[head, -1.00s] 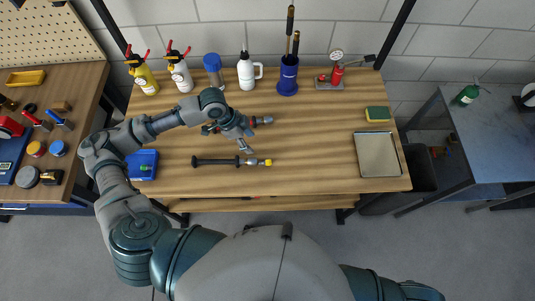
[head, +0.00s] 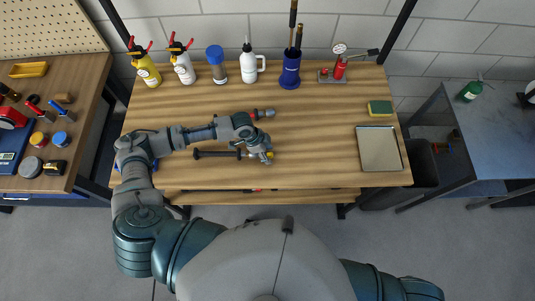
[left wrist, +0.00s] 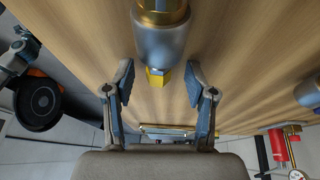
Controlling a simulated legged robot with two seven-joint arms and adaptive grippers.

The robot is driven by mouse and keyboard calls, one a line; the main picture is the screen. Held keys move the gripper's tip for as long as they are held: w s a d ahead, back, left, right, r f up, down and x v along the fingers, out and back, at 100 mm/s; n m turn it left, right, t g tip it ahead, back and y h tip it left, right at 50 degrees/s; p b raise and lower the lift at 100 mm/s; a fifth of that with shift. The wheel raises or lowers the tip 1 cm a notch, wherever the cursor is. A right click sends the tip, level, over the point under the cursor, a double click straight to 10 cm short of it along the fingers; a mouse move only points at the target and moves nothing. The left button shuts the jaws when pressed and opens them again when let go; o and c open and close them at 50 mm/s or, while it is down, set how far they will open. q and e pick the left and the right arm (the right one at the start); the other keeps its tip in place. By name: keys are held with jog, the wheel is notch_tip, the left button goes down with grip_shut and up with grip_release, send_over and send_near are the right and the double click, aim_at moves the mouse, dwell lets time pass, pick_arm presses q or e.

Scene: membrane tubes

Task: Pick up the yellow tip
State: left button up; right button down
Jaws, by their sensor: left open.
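The yellow tip (left wrist: 157,77) shows in the left wrist view as a small yellow hex piece on the end of a grey tube (left wrist: 162,40) with a brass band. In the head view the yellow tip (head: 270,155) is partly hidden by my left gripper (head: 264,157). My left gripper (left wrist: 159,84) is open, with one finger on each side of the tip and gaps visible on both sides. My right gripper is outside the views.
A second, red-ended piece (head: 264,114) lies behind my left arm. Bottles (head: 248,65), a blue tool cup (head: 290,73) and a red gauge pump (head: 340,68) stand along the back. A metal tray (head: 379,148) and sponge (head: 380,108) are at right. The table between is clear.

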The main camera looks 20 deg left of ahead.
aim_at(272, 156)
pick_arm(q)
jog(key=shift+d, duration=0.15)
jog(key=shift+c, duration=0.8)
grip_shut()
jog(key=shift+r, duration=0.1)
jog(key=shift+r, duration=0.25)
jog(key=r, duration=0.1)
jog(key=s+r, duration=0.1)
jog(key=shift+r, duration=0.4)
jog(key=s+d+r, duration=0.1)
jog(key=s, duration=1.4)
jog(key=shift+d+r, duration=0.15)
jog(key=shift+r, duration=0.1)
